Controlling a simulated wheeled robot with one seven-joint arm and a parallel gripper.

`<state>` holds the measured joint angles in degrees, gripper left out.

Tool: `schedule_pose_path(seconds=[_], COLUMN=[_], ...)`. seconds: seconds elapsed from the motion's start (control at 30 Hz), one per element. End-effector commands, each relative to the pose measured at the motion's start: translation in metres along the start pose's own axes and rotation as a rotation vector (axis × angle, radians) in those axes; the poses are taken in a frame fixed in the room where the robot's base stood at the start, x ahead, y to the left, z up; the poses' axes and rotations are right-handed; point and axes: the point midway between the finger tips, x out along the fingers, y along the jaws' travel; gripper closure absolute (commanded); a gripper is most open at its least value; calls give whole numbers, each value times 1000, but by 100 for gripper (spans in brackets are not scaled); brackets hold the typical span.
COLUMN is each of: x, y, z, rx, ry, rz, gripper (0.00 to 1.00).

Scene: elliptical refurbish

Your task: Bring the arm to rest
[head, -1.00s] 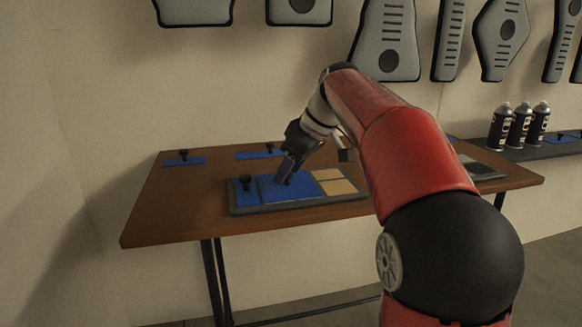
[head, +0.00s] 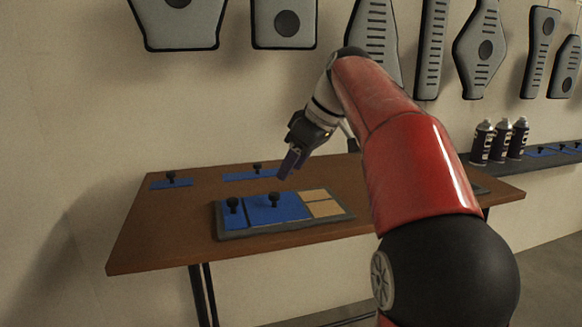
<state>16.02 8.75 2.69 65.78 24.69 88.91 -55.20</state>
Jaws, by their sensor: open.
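My gripper (head: 289,172) is open and empty. It hangs above the tray on the table, with its purple-tipped fingers pointing down and left. Its fingertips are apart from the black knob (head: 275,199) of the large blue block (head: 262,209) below. My red arm reaches in from the lower right, bent at a raised elbow.
The grey tray (head: 290,232) holds blue knobbed pieces and tan pieces (head: 326,207). More blue knobbed pieces (head: 171,182) lie at the back of the brown table (head: 140,240). Spray cans (head: 501,141) stand on a shelf at right. Grey panels (head: 283,22) hang on the wall.

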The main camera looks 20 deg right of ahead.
Motion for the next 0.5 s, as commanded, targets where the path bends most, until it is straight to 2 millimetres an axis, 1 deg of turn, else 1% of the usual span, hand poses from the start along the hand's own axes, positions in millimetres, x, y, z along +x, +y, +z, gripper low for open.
schedule_pose_path(seconds=[0.17,0.27,0.37,0.47,0.5], x=[0,1,4,11,15], y=[-1,-10,-32,-63,-76], z=[0,4,17,41,54], rx=[2,30,103,211,256], ry=[-1,-8,-28,-51,-60], rz=[1,13,44,96,120], gripper=[52,52,52,52,52])
